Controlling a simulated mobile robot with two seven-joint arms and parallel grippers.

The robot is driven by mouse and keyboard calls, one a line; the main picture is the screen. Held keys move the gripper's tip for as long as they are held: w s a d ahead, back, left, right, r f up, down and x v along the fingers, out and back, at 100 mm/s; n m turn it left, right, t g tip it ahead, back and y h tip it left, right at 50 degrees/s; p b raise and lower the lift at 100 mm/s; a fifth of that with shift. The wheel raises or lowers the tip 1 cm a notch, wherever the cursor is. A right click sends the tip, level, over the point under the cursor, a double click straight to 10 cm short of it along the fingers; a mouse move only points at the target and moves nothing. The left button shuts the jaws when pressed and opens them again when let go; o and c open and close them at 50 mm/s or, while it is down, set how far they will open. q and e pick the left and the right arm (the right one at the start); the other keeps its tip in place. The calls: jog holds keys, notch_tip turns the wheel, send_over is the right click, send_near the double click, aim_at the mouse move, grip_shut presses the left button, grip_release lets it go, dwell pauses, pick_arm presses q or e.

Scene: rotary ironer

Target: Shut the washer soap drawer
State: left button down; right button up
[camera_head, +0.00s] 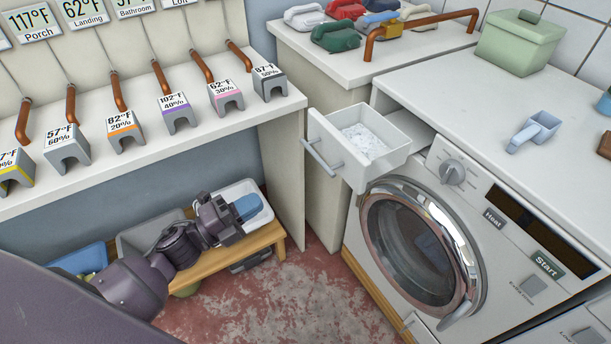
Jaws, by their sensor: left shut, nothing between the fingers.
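The washer (480,215) stands at the right with its round door (415,245) closed. Its soap drawer (345,165) is pulled out at the upper left of the front and holds white powder (364,141). A grey bar handle (321,158) is on the drawer's front. My left gripper (247,208) is low and left of the drawer, apart from it, above a low bench. My right gripper is out of view.
A blue scoop (535,131) and a green lidded box (518,42) sit on the washer top. A counter (290,45) with several irons is behind. A wooden bench (235,250) with bins stands below the shelf (195,140). Open floor (290,290) lies before the washer.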

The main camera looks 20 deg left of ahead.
pick_arm(q)
jog(key=x, duration=1.4)
jog(key=shift+w+a, duration=0.1)
jog(key=b, duration=0.3)
send_near(388, 132)
jog(key=x, duration=0.6)
jog(key=shift+w+f, duration=0.1)
jog(key=shift+f, duration=0.1)
jog(key=shift+w+d+r, duration=0.1)
jog(key=shift+w+d, duration=0.4)
jog(key=shift+d, duration=0.05)
jog(key=shift+r, duration=0.2)
jog(key=shift+w+r, duration=0.1)
